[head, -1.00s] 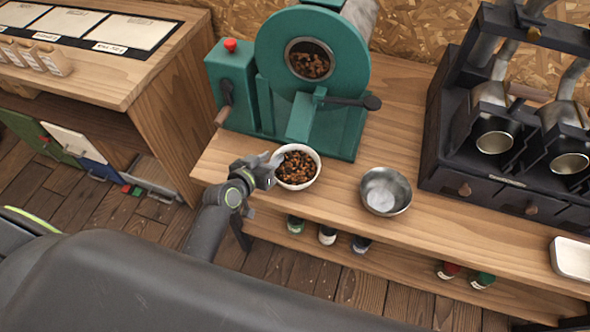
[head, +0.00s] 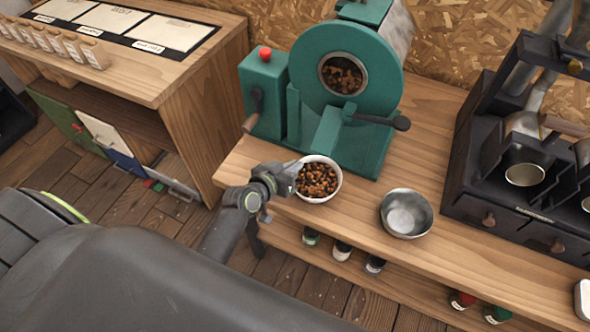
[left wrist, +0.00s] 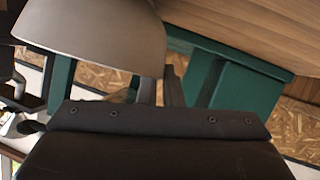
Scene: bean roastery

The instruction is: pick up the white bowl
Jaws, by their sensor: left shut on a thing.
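The white bowl (head: 329,193) is full of brown beans and sits at the front left of the wooden bench, before the green roaster. My left gripper (head: 293,179) is shut on the left side of its rim. The bowl looks upright; I cannot tell whether its base touches the bench. In the left wrist view the bowl (left wrist: 95,38) looks shaded and large at the upper left, against the gripper fingers (left wrist: 172,88). My right gripper is not in view.
A metal bowl (head: 407,213) stands to the right on the bench (head: 400,165). The green roaster (head: 300,110) is close behind the white bowl, its dark handle (head: 401,123) jutting right. A black machine (head: 510,205) stands at the right. Jars show on the shelf below.

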